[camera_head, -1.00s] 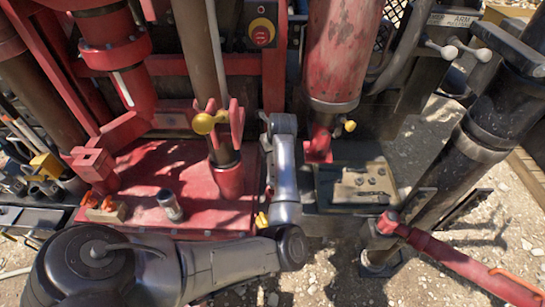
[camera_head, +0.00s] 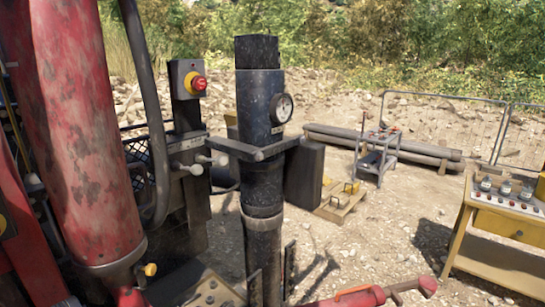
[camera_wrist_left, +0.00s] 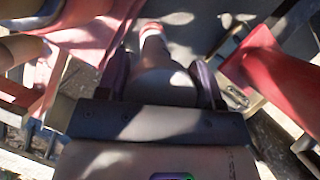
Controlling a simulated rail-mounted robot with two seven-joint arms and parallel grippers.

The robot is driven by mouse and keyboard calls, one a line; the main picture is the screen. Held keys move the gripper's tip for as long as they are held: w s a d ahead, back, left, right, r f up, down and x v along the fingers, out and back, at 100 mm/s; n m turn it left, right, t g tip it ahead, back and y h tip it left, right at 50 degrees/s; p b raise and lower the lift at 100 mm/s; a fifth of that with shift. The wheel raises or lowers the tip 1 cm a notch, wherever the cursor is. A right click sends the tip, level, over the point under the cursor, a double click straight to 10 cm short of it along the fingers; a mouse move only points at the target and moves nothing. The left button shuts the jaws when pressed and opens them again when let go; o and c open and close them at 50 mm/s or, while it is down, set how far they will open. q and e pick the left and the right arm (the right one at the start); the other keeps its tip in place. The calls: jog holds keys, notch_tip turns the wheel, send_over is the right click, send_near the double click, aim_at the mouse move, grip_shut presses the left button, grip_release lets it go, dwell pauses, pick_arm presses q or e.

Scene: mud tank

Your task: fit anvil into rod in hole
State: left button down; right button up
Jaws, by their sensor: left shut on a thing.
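My left gripper (camera_wrist_left: 161,85) shows only in the left wrist view. Its fingers are shut on a grey rounded piece (camera_wrist_left: 165,85), which I take to be the anvil. The piece has a narrower end with red and white bands and is partly in shadow. In the head view a dark upright pipe assembly (camera_head: 263,190) with a round gauge stands at the centre. I cannot tell whether the rod in the hole is part of it. My right gripper is in neither view.
A red cylinder (camera_head: 80,130) fills the left of the head view. A red-handled tool (camera_head: 375,295) lies low at the front. A red bar (camera_wrist_left: 285,75) is right of the left gripper.

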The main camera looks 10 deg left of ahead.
pick_arm(q)
notch_tip(320, 180, down, 8)
jog(key=shift+r, duration=0.15)
dwell(0.4)
dwell(0.3)
